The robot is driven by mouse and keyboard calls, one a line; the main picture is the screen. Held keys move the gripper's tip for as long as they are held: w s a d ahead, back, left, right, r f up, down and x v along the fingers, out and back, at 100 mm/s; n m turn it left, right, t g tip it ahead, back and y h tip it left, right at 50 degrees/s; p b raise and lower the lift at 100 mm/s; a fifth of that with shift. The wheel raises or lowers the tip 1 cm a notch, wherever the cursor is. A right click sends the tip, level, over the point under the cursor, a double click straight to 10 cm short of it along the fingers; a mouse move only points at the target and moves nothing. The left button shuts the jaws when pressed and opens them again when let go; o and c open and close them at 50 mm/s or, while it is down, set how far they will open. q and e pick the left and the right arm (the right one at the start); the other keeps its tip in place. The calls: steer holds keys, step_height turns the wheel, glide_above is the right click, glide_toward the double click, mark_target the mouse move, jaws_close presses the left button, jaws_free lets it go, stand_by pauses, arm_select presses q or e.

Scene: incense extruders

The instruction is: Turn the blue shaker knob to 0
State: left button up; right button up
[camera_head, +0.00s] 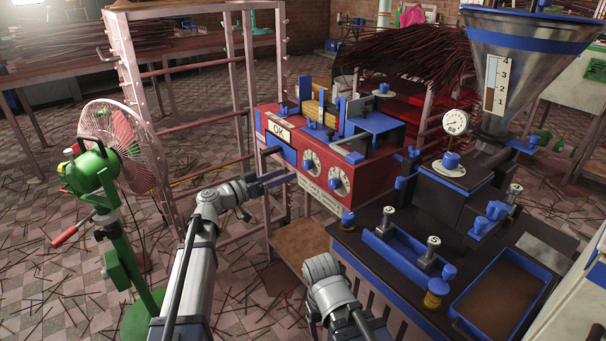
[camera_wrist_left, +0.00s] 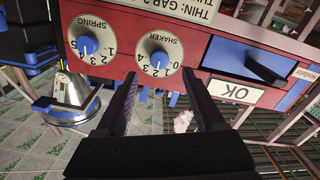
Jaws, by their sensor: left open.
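The shaker dial (camera_wrist_left: 160,55) is a pale round plate on the red machine front, with a blue knob (camera_wrist_left: 160,60) at its centre. The wrist picture is upside down, and I cannot tell which number the knob points to. In the head view the shaker knob (camera_head: 311,163) is the left one of two. My left gripper (camera_wrist_left: 160,77) is open and empty, its dark fingers apart on either side below the dial in the wrist picture. In the head view my left gripper (camera_head: 283,180) is beside the machine, left of the dial. My right gripper is not visible.
The spring dial (camera_wrist_left: 88,44) sits beside the shaker dial. An OK sign (camera_head: 278,130) and a blue-faced recess (camera_head: 280,148) are at the machine's left. A green-based fan (camera_head: 95,165) stands left. A dark bench (camera_head: 400,285) with blue trays fills the right.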

mark_target(305, 166)
arm_select(q)
steer(key=shift+x, duration=3.85)
jaws_close()
